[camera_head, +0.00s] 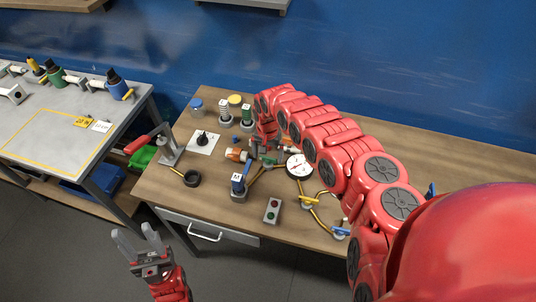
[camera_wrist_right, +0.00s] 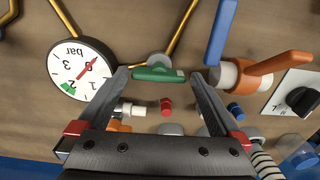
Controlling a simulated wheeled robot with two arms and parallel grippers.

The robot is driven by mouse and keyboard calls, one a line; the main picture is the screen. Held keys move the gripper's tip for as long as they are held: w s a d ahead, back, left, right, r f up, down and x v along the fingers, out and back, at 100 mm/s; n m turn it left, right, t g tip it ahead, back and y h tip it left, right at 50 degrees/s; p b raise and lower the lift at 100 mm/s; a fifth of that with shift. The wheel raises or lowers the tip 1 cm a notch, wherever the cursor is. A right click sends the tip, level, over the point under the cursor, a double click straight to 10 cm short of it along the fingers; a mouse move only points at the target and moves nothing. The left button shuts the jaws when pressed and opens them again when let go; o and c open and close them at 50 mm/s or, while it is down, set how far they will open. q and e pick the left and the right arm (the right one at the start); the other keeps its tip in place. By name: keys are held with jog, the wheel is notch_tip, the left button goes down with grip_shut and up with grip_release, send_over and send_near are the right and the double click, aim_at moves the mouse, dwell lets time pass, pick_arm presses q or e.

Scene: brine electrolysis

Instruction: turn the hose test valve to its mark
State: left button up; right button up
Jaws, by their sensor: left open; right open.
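A green lever handle (camera_wrist_right: 155,74) sits on a round grey hub with brass-coloured tubes, beside a round white pressure gauge (camera_wrist_right: 82,72) marked in bar. It looks like the hose test valve, though no label on it is readable. The gauge (camera_head: 299,166) also shows in the head view. My right gripper (camera_wrist_right: 160,78) is open, with its fingers on either side of the green handle; contact cannot be told. In the head view my right gripper (camera_head: 264,147) partly hides the valve. My left gripper (camera_head: 138,243) is open and empty, off the table's front left.
Close by are a blue-handled valve (camera_head: 238,183), an orange valve (camera_head: 235,154) and a black knob on a white plate (camera_head: 204,142). A red-handled lever (camera_head: 150,140) stands at the table's left. A button box (camera_head: 272,210) is near the front edge.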

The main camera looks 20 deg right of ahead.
jog(key=shift+s+f, duration=0.1)
jog(key=shift+f, duration=0.05)
jog(key=shift+c, duration=0.7)
jog(key=c, duration=1)
